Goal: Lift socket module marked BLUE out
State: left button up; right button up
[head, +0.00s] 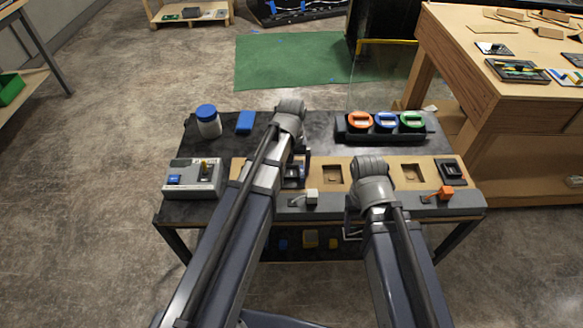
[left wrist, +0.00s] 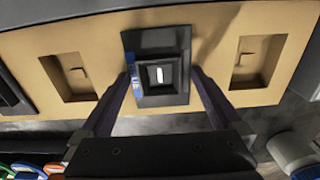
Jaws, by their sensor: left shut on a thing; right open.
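A black socket module (head: 292,171) with a square opening stands at the wooden console panel (head: 372,171). My left gripper (left wrist: 163,78) is shut on this module, one finger on each side. In the head view my left gripper (head: 302,166) partly hides it. I cannot tell whether the module is seated or slightly raised. My right gripper (head: 352,222) is open and empty at the console's front edge, partly hidden by its arm.
Empty recesses (head: 333,174) and (head: 411,173) lie in the panel; another black module (head: 452,171) sits at its right end. A white lever (head: 311,197) and an orange lever (head: 444,193) stand in front. A rack (head: 342,134) of coloured caps and a blue-lidded jar (head: 208,124) stand behind.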

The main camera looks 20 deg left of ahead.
aim_at(291, 173)
pick_arm(q)
jog(key=shift+r+p, duration=1.15)
dwell(1.5)
jog(key=shift+r+p, duration=1.9)
jog(key=shift+r, duration=0.05)
jog(key=shift+f, duration=0.1)
